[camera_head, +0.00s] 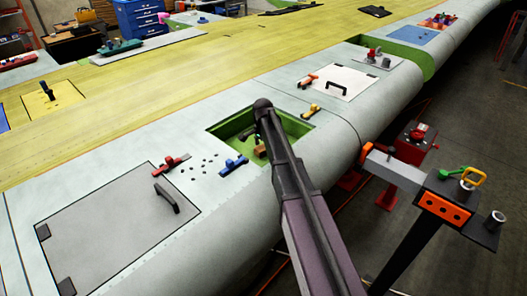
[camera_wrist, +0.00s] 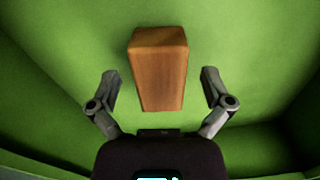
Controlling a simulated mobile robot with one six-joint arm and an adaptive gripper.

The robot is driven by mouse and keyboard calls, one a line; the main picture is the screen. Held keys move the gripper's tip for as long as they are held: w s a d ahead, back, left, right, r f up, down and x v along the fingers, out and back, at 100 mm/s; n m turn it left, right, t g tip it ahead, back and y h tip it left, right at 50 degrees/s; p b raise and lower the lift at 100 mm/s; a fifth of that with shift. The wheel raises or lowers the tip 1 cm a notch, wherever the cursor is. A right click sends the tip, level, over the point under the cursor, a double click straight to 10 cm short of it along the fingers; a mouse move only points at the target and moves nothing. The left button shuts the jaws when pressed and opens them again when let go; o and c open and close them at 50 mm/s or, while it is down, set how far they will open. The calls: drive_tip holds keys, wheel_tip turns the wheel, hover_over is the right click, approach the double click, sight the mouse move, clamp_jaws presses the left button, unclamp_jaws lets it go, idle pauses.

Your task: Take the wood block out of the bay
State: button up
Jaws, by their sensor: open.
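The wood block (camera_wrist: 158,75) is an orange-brown box in the wrist view, inside the green bay (camera_wrist: 50,90). My gripper (camera_wrist: 162,88) is open, with one finger on each side of the block and a visible gap on both sides. I cannot tell how deep the fingers reach along it. In the head view the bay (camera_head: 228,127) is a green-walled opening in the grey wing skin. My arm reaches over it and hides much of it. A small brown part of the wood block (camera_head: 260,151) shows beside the arm.
A blue clamp (camera_head: 233,166) and a red clamp (camera_head: 171,164) lie left of the bay, with several small dark fasteners between. A grey hatch panel (camera_head: 110,235) is at front left.

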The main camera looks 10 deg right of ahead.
sight(263, 147)
drive_tip(key=c, duration=1.2)
drive_tip(key=shift+r, duration=0.15)
drive_tip(key=shift+c, duration=0.2)
wheel_tip(263, 147, up, 10)
drive_tip(key=p, duration=1)
